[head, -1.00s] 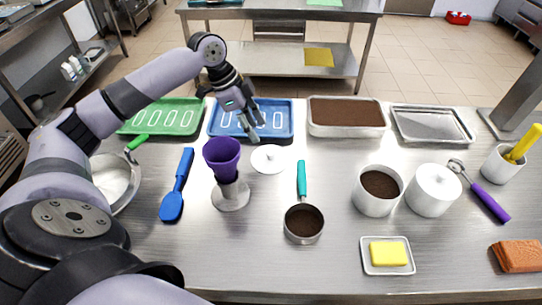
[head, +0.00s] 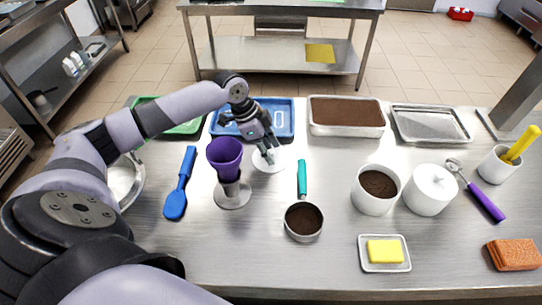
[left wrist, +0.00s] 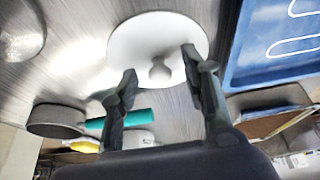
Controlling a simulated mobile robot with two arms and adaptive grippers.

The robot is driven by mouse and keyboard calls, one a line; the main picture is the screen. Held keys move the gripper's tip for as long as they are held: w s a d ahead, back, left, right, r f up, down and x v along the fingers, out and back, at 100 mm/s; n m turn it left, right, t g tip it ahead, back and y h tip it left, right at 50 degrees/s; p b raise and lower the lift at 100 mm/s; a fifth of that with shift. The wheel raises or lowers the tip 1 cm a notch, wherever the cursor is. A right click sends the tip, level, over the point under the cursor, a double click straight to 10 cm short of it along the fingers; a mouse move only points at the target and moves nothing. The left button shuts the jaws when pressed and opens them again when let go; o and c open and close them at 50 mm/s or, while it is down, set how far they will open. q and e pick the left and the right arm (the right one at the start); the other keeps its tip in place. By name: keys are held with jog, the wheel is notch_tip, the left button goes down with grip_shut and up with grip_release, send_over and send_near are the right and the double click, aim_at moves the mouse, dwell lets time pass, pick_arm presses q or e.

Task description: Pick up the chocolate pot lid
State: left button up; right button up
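A round white lid with a small knob (head: 262,164) lies flat on the steel table, right of the purple cup. It also shows in the left wrist view (left wrist: 135,45), with its knob just beyond and between my fingertips. A white pot filled with brown contents (head: 365,199) stands uncovered at the right. A white pot with its lid on (head: 431,190) stands beside it. My right gripper is not in view.
A purple cup on a metal stand (head: 224,160) is left of the lid. A green-handled brown-filled pan (head: 303,234) is in front. Blue (head: 291,120) and green trays, a brown-filled tray (head: 347,130) and an empty metal tray line the back.

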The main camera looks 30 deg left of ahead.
pick_arm(q)
jog(key=c, duration=0.8)
jog(key=shift+c, duration=0.2)
jog(key=shift+r, duration=0.15)
